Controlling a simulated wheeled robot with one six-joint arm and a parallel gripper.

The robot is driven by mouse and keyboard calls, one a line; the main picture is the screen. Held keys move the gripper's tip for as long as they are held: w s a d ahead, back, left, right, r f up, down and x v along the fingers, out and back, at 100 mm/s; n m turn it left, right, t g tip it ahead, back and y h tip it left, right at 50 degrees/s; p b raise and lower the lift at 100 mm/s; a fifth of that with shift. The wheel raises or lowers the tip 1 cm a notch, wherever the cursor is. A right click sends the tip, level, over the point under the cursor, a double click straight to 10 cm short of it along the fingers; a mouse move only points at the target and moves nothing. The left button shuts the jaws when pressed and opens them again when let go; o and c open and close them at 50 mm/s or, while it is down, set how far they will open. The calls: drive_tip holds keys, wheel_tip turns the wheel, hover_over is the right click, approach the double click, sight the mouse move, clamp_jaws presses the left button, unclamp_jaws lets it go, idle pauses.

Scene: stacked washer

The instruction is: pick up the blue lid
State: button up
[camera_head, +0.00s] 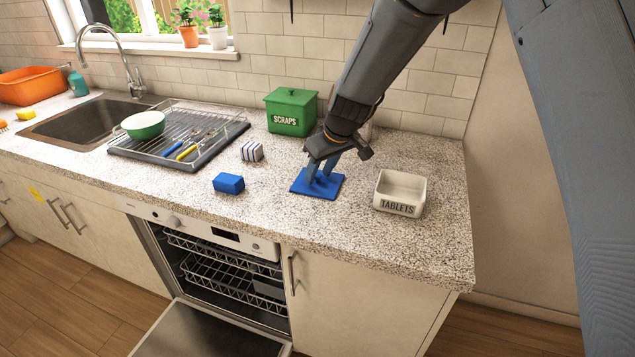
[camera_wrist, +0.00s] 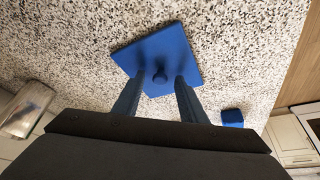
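The blue lid (camera_head: 304,186) is a flat square plate lying on the speckled counter, right of the middle of the head view. In the wrist view the lid (camera_wrist: 175,48) shows a small round knob (camera_wrist: 160,76) on top. My gripper (camera_head: 320,178) points down over the lid. In the wrist view its two fingers (camera_wrist: 161,80) are apart, one on each side of the knob, with gaps visible between fingers and knob. I cannot tell whether the fingertips touch the plate.
A white TABLETS box (camera_head: 400,193), open on top, stands right of the lid. A small blue block (camera_head: 229,183) and a striped block (camera_head: 252,151) lie to the left. A green SCRAPS bin (camera_head: 291,112) stands behind. The dishwasher door (camera_head: 210,330) hangs open below the counter.

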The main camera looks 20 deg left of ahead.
clamp_jaws()
